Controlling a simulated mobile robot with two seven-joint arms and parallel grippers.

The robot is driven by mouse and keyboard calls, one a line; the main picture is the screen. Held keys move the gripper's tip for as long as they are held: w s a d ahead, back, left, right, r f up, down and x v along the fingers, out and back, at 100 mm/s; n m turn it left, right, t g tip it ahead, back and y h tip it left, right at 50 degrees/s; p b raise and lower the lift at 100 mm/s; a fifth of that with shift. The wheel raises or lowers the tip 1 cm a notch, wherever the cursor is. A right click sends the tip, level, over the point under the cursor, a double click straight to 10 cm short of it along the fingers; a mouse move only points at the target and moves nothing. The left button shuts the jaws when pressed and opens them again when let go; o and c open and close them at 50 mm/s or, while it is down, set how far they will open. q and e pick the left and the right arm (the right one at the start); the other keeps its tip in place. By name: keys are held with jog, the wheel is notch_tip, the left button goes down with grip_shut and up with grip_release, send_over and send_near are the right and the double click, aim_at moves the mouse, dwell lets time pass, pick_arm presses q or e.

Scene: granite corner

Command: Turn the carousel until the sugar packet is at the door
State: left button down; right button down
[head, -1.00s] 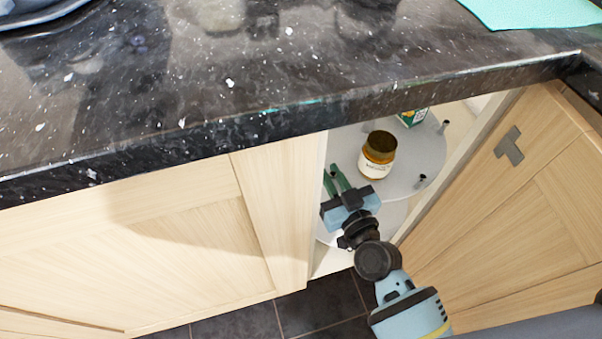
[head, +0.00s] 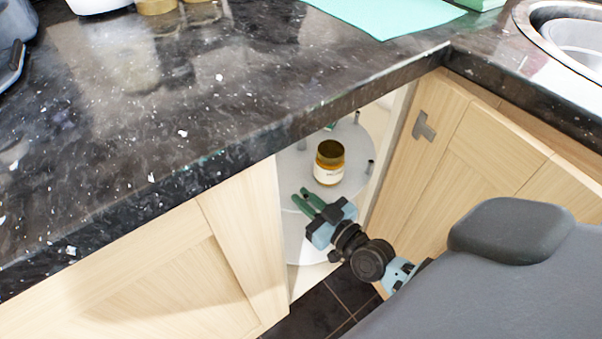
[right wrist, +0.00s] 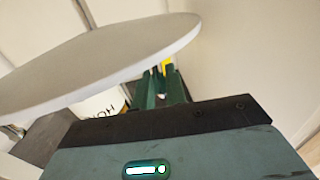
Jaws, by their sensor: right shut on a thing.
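The carousel (head: 345,148) is a pale grey round shelf in the open corner cupboard, with upright pegs on it. My right gripper (head: 308,199) has green fingers shut at the left front of the carousel, seemingly on a peg that the fingers mostly hide. In the right wrist view the fingers (right wrist: 160,88) lie close to a grey disc (right wrist: 100,62). I cannot make out the sugar packet; a sliver of a green box (head: 330,127) shows under the counter edge. My left gripper is not in view.
An amber jar (head: 329,163) stands upright on the carousel, close to my gripper. The dark granite counter (head: 200,130) overhangs the opening. The open door (head: 440,150) is at the right, the closed cupboard front (head: 190,275) at the left.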

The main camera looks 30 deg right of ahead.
jog(key=c, duration=1.6)
grip_release()
jog(key=shift+f, duration=0.1)
jog(key=shift+o, duration=0.5)
jog(key=s+d+p, duration=0.1)
jog(key=s, duration=0.6)
jog(key=shift+s, duration=0.3)
